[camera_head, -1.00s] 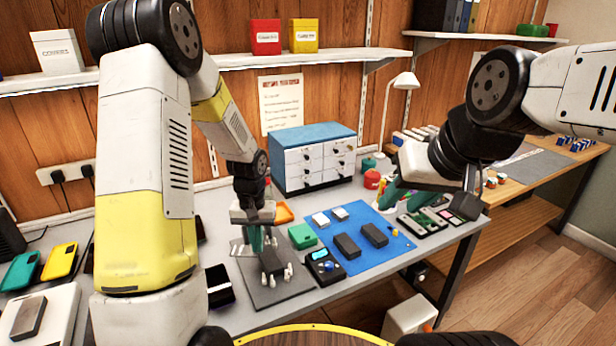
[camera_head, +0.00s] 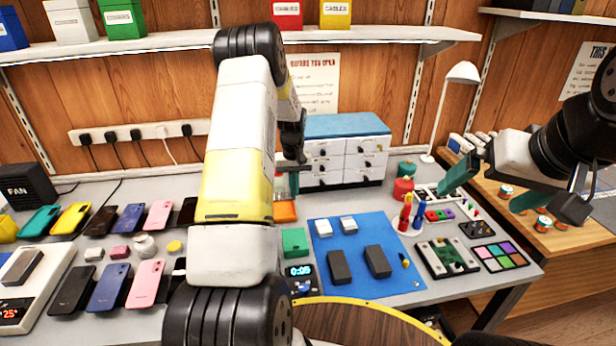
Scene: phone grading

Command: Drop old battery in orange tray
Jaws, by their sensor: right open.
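The orange tray (camera_head: 286,211) stands on the grey bench behind the blue mat, partly hidden by my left arm. My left gripper (camera_head: 292,184) is just above and behind the tray, mostly covered by my own arm. I cannot tell whether its fingers are open or shut, or whether they hold anything. No battery can be made out for certain. Two dark blocks, the left one (camera_head: 340,266) and the right one (camera_head: 377,262), lie on the blue mat (camera_head: 400,283). My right gripper (camera_head: 496,188) is open and empty, at the right above the bench's end.
A blue-topped drawer cabinet (camera_head: 345,126) stands behind the tray. A green box (camera_head: 294,241) and a timer (camera_head: 302,281) sit left of the mat. Screwdrivers in a holder (camera_head: 410,226) and component boards (camera_head: 447,257) are at right. Several phones, including a pink one (camera_head: 145,284), lie at left.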

